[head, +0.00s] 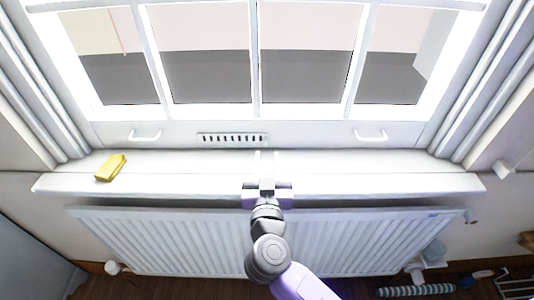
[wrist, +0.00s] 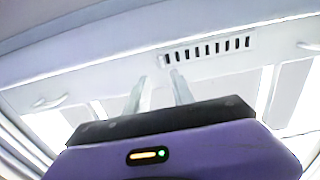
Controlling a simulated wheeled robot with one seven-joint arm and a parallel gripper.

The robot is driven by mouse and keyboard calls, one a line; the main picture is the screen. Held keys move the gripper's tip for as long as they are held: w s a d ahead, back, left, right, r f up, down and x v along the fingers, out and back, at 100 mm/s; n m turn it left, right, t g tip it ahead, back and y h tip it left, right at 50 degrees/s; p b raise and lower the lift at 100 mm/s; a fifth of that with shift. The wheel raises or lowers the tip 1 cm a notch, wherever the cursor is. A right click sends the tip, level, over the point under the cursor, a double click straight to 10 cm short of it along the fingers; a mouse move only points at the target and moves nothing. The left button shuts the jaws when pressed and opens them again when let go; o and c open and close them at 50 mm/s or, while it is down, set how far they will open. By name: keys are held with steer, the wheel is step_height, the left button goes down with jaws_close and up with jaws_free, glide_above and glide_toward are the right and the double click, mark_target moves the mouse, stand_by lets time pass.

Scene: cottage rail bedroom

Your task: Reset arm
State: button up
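My arm reaches forward from the bottom middle of the head view to the white windowsill (head: 370,180). My gripper (head: 265,156) is over the sill, in front of the window's vent grille (head: 232,139). Its two pale fingers are apart with nothing seen between them. In the wrist view the fingers of my gripper (wrist: 159,75) also stand apart and empty, pointing towards the window frame below the dark-slotted grille (wrist: 207,49). I cannot tell whether the fingers touch the sill.
A yellow block-like object (head: 111,168) lies at the sill's left end. A white radiator (head: 180,240) is below the sill. A striped roll (head: 416,290) and a dark rack (head: 515,284) are on the floor at lower right. The sill's right side is clear.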

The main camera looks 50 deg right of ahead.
steer(key=shift+v, duration=0.9)
steer(key=shift+w+a+r+n, duration=0.1)
steer(key=shift+n, duration=0.2)
steer(key=w+a+n+t+y, duration=0.2)
steer(key=a+n, duration=0.1)
steer(key=w+a+n+y, duration=0.1)
steer(key=shift+a+f+n+t+y, duration=0.15)
steer(key=shift+f+n+t+y, duration=0.15)
steer(key=shift+t+y, duration=0.1)
steer(key=a+n+y, duration=0.1)
steer(key=s+a+f+n+t+y, duration=0.1)
steer(key=a, duration=0.1)
steer(key=a+f+n+y, duration=0.1)
steer(key=a, duration=0.1)
steer(key=shift+s+t+y, duration=0.3)
steer(key=shift+s+y, duration=0.1)
steer(key=s+a+n+y, duration=0.1)
steer(key=s+a+y, duration=0.2)
steer(key=s, duration=1)
steer(key=s+a+n+y, duration=0.1)
steer(key=s+a+y, duration=0.2)
steer(key=s, duration=1)
steer(key=shift+s+a+r+y, duration=0.3)
steer(key=shift+a+r, duration=0.15)
steer(key=shift+a, duration=0.6)
